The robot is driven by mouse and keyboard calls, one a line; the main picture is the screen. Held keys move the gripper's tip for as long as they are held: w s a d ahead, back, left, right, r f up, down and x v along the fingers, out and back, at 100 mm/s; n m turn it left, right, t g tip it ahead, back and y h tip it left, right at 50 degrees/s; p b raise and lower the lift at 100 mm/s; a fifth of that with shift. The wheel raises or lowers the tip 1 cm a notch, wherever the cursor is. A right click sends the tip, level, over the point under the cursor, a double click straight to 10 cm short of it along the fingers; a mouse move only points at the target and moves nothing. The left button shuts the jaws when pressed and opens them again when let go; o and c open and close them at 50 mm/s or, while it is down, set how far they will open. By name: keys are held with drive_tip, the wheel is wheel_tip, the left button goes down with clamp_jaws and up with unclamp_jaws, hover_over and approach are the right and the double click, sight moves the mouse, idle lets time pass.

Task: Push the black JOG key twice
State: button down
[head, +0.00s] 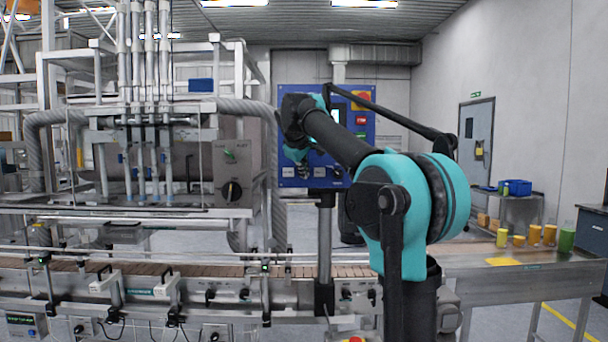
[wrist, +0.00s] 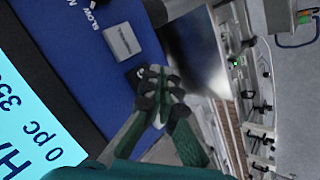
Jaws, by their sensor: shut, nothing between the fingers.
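The blue control panel (head: 358,142) stands behind my arm, which hides much of its middle in the head view. In the wrist view the panel face (wrist: 70,22) carries a pale grey key (wrist: 122,42) and, beside it, a dark key (wrist: 134,76), mostly covered by my fingertips. Its label is not readable, so I cannot confirm it as the JOG key. My gripper (wrist: 156,82) is shut and empty, with its fingertips at or just in front of the dark key. I cannot tell whether they touch it. In the head view my gripper (head: 302,168) is small and partly hidden by the arm.
A lit display (wrist: 32,120) lies beside the keys in the wrist view. A red key (head: 361,121) and a red-on-yellow control (head: 361,100) sit on the panel's upper right. The conveyor (head: 200,270) runs below, and the filler's hose (head: 268,170) stands left of the panel.

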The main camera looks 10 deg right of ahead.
drive_tip(key=shift+w, duration=0.15)
idle(0.5)
drive_tip(key=shift+w, duration=0.3)
drive_tip(key=shift+w+d, duration=0.1)
drive_tip(key=shift+w, duration=0.3)
idle(0.6)
drive_tip(key=shift+s, duration=0.15)
idle(0.3)
drive_tip(key=shift+s, duration=0.7)
drive_tip(key=shift+s, duration=0.1)
drive_tip(key=shift+s+a, duration=0.25)
drive_tip(key=shift+s, duration=0.95)
drive_tip(key=shift+s+a, duration=0.2)
drive_tip(key=shift+s, duration=1)
